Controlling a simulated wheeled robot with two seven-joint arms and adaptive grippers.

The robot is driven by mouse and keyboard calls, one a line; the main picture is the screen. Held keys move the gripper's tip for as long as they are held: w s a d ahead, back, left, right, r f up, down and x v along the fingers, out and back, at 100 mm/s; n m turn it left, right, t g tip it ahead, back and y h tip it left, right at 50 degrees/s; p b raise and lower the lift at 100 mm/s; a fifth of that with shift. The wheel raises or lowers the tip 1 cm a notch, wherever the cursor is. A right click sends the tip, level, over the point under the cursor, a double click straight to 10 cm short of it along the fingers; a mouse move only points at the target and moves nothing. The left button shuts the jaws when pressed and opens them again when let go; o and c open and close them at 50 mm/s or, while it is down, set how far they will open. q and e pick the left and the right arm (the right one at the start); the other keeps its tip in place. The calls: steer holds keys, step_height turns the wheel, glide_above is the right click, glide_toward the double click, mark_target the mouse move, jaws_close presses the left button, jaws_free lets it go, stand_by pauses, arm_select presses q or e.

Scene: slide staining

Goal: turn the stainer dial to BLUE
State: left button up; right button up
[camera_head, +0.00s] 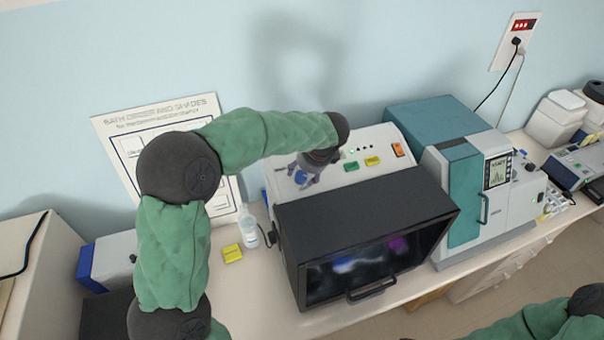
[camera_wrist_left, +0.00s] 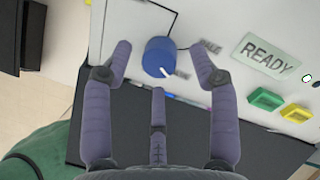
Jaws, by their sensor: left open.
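The stainer (camera_head: 350,180) is a white machine with a black windowed front, in the middle of the head view. Its blue round dial (camera_wrist_left: 160,57) sits on the white panel, with a white pointer mark at its lower right in the left wrist view. The dial is partly covered in the head view (camera_head: 301,177). My left gripper (camera_wrist_left: 160,62) is open, its purple fingers spread around the dial; I cannot tell whether any finger touches it. My right gripper is out of view.
A READY display (camera_wrist_left: 265,57), a green button (camera_wrist_left: 266,99) and a yellow button (camera_wrist_left: 296,113) sit beside the dial. A bottle (camera_head: 247,228) and a yellow block (camera_head: 232,254) stand left of the stainer. A teal and white machine (camera_head: 465,190) stands close on the right.

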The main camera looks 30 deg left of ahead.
arm_select(q)
steer(key=v, duration=0.9)
steer(key=shift+r, duration=0.3)
steer(key=shift+d, duration=0.1)
